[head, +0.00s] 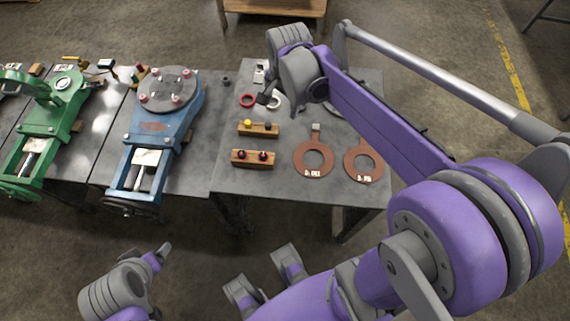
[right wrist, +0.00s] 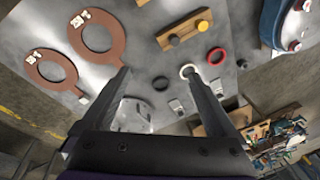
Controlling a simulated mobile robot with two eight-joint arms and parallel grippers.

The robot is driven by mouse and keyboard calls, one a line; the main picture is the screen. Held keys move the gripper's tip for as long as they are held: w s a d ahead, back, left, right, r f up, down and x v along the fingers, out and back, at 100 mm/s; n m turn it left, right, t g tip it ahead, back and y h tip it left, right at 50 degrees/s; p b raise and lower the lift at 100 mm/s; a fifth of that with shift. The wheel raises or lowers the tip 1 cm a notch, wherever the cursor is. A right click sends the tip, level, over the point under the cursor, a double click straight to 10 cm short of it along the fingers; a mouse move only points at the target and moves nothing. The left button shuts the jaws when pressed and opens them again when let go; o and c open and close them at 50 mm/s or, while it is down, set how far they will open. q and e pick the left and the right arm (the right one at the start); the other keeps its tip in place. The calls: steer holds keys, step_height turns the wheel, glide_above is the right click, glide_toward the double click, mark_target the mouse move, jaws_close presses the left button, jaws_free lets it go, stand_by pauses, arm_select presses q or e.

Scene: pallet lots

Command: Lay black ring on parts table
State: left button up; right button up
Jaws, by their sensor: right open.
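A red ring (head: 247,100) and a white ring (head: 273,101) lie beside the gripper. My left arm's end (head: 155,258) is at the lower left, away from the tables; its jaws are unclear.
Two brown gaskets (head: 299,168) (head: 350,168) and two wooden blocks with knobs (head: 258,129) (head: 252,159) lie nearer on the table. A blue vise (head: 165,125) and a green vise (head: 45,120) stand left. Bare tabletop shows along the near edge.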

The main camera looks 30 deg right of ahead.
steer(key=s+a+f+n+t, duration=0.1)
steer(key=s+a+f+n, duration=0.1)
steer(key=s+a+n, duration=0.3)
steer(key=s+a+f+n+t, duration=0.1)
steer(key=s+a+n, duration=0.3)
steer(key=s+n, duration=0.5)
steer(key=shift+s+a+f+n+t+y, duration=0.3)
steer(key=shift+s+a+f+n+t, duration=0.1)
steer(key=shift+s+f, duration=0.5)
steer(key=shift+w+r, duration=0.1)
steer(key=r+p, duration=0.3)
steer(key=w+r+p, duration=0.1)
steer(key=r, duration=0.1)
steer(key=shift+r+p, duration=0.1)
steer(key=shift+p, duration=0.25)
